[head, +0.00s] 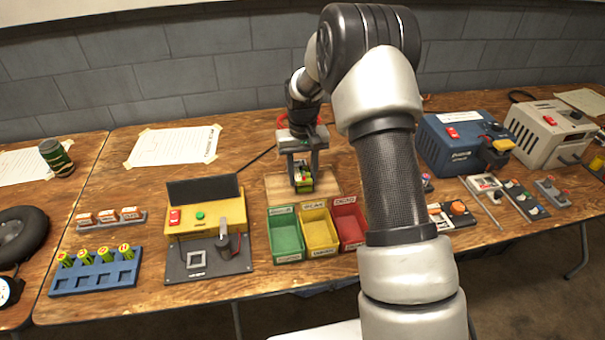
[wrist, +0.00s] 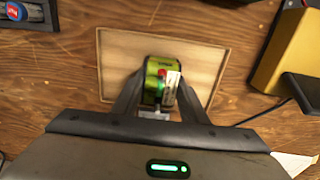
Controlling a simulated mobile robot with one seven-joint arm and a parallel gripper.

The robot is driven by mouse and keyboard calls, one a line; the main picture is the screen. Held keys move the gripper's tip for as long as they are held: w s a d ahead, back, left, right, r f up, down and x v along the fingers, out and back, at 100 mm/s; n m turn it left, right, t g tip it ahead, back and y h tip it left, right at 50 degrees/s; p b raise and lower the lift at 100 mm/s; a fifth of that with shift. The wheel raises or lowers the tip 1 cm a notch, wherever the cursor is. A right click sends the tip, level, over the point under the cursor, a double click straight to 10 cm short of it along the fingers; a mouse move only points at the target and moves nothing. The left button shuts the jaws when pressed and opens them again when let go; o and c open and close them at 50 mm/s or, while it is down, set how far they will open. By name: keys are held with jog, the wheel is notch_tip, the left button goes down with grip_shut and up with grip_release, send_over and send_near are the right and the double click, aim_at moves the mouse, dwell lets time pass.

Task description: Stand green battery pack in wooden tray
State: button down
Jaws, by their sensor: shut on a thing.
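My gripper (head: 303,178) points down with its two fingers closed on the green battery pack (head: 304,186). In the wrist view the pack (wrist: 160,82) sits between the fingertips (wrist: 158,97), with a green-yellow top and a white and red label on one side. The wooden tray (head: 273,184) is a shallow light-wood rectangle behind the coloured bins. In the wrist view its floor and rim (wrist: 215,47) surround the pack. The pack looks upright and within the tray's outline. I cannot tell whether its base touches the tray floor.
Green (head: 287,245), yellow (head: 319,240) and red (head: 348,232) bins stand in front of the tray. A yellow tester (head: 203,215) is left, beside a blue rack (head: 97,280) of green cells. A blue charger box (head: 450,150) stands right. Bare table lies left of the tray.

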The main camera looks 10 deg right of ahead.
jog(key=c, duration=1)
grip_release()
jog(key=shift+f, duration=0.1)
jog(key=shift+r+p, duration=2.4)
jog(key=shift+r, duration=1.1)
